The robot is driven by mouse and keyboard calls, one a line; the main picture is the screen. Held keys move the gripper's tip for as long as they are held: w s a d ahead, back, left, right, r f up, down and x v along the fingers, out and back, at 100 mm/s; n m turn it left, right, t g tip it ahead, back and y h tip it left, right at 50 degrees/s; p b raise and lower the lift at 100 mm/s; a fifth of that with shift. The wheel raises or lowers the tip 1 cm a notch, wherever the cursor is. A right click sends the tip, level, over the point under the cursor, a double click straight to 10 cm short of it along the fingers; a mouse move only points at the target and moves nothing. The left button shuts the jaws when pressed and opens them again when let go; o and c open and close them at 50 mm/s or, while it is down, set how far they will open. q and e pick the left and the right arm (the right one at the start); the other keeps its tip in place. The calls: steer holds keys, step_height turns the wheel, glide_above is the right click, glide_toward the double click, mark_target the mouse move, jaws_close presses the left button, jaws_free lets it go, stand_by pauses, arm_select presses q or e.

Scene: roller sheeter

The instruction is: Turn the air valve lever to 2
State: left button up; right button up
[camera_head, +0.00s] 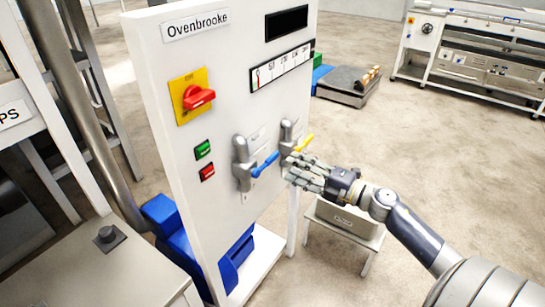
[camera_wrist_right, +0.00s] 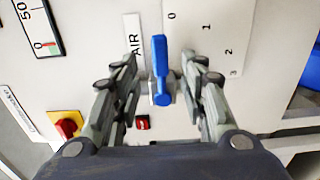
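The air valve lever is blue (camera_head: 265,164) and sits on a grey valve body (camera_head: 242,165) on the white panel. In the right wrist view, the blue lever (camera_wrist_right: 160,62) points up, beside the AIR label (camera_wrist_right: 133,38) and closest to the 0 on the scale. The marks 1, 2 (camera_wrist_right: 229,52) and 3 curve away to its right. My right gripper (camera_head: 293,168) is in front of the panel, just right of the blue lever. Its fingers (camera_wrist_right: 162,68) are open, one on each side of the lever, with visible gaps. My left gripper is not in view.
A second valve with a yellow lever (camera_head: 303,143) is right behind my right gripper's fingers. A red rotary switch (camera_head: 198,97), a green button (camera_head: 203,150) and a red button (camera_head: 207,172) are further left. A small table (camera_head: 345,228) stands below the gripper.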

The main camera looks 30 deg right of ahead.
mark_target(274, 159)
steer(key=p+x, duration=0.1)
steer(key=x, duration=0.6)
steer(key=shift+w+r+p, duration=0.1)
steer(key=shift+w+p, duration=0.15)
steer(key=shift+p, duration=0.1)
steer(key=shift+w+a, duration=0.25)
steer(key=shift+w, duration=0.2)
steer(key=shift+c, duration=0.5)
jaws_close()
